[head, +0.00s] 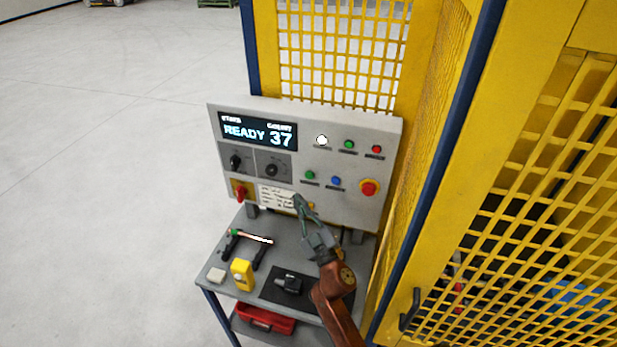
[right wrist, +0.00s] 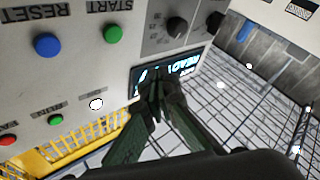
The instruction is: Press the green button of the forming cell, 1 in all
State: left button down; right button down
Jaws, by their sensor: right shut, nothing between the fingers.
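The control panel (head: 228,156) of the forming cell stands upright at the back of a small bench. Its lower green button (head: 310,175), left of the blue button (head: 336,181), shows in the right wrist view as the green button (right wrist: 113,33) beside the word START. A second green light or button (head: 349,144) sits higher, left of a red one. My right gripper (head: 297,199) is shut and empty, in front of the panel and below the lower green button in the head view. In the wrist view its fingertips (right wrist: 157,82) overlap the display. My left gripper is out of view.
The display (head: 258,131) reads READY 37. A red emergency knob (head: 369,187) and a red switch (head: 240,191) flank the lower panel. A yellow device (head: 242,273) and other small items lie on the bench (head: 222,287). Yellow mesh fencing (head: 340,60) stands behind and right.

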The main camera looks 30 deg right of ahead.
aim_at(309, 175)
jog(key=shift+w+d, duration=1.25)
jog(key=shift+d, duration=0.25)
jog(key=shift+w+d, duration=1.25)
jog(key=shift+d, duration=0.2)
jog(key=shift+w+d, duration=0.1)
jog(key=shift+w+d, duration=0.2)
